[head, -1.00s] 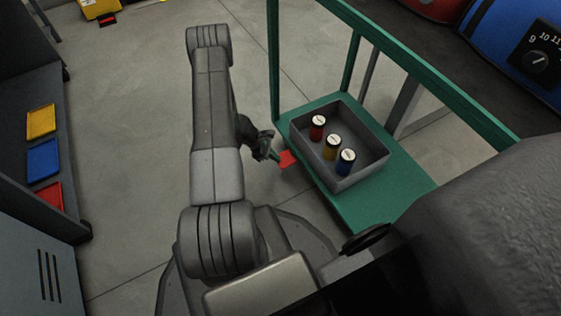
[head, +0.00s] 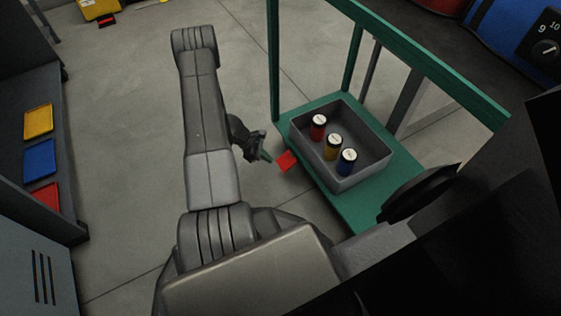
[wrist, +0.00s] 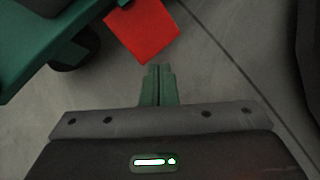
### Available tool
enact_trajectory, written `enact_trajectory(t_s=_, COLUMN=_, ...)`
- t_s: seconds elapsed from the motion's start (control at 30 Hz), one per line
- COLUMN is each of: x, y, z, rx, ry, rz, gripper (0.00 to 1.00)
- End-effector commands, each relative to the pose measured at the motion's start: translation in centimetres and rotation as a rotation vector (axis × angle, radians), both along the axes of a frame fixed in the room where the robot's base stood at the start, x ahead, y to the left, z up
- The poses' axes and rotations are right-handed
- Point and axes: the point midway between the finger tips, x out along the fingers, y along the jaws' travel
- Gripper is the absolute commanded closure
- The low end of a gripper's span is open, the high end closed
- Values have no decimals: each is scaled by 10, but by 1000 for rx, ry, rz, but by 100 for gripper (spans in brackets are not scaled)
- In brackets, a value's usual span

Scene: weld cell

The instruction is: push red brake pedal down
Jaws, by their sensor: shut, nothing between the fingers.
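The red brake pedal (head: 287,161) sticks out from the left edge of the green cart, low near the floor. In the wrist view the pedal (wrist: 142,30) is a flat red plate at the top, just ahead of my fingertips. My gripper (head: 267,158) is beside the pedal, on its left in the head view. Its green fingers (wrist: 159,72) are shut together and empty. A small gap shows between the fingertips and the pedal in the wrist view. I cannot tell the pedal's tilt or the height between them.
The green cart (head: 365,208) carries a grey bin (head: 374,165) with red, yellow and blue cylinders. A grey shelf with yellow, blue and red panels stands at left. A dark caster (wrist: 75,55) sits beneath the cart.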

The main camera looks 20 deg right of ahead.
Motion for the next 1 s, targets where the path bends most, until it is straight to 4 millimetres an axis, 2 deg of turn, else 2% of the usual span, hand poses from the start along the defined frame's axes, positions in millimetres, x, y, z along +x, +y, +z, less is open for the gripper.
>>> enact_trajectory(t_s=0.23, x=0, y=0, z=1, rx=0, ry=0, rz=-1, gripper=100)
enact_trajectory(t_s=0.37, x=3, y=4, z=9, rx=0, ry=-1, rz=1, gripper=100)
enact_trajectory(t_s=0.8, x=33, y=52, z=85, rx=0, ry=-2, rz=0, gripper=100)
enact_trajectory(t_s=1.0, x=41, y=66, z=105, rx=0, ry=-1, rz=-1, gripper=100)
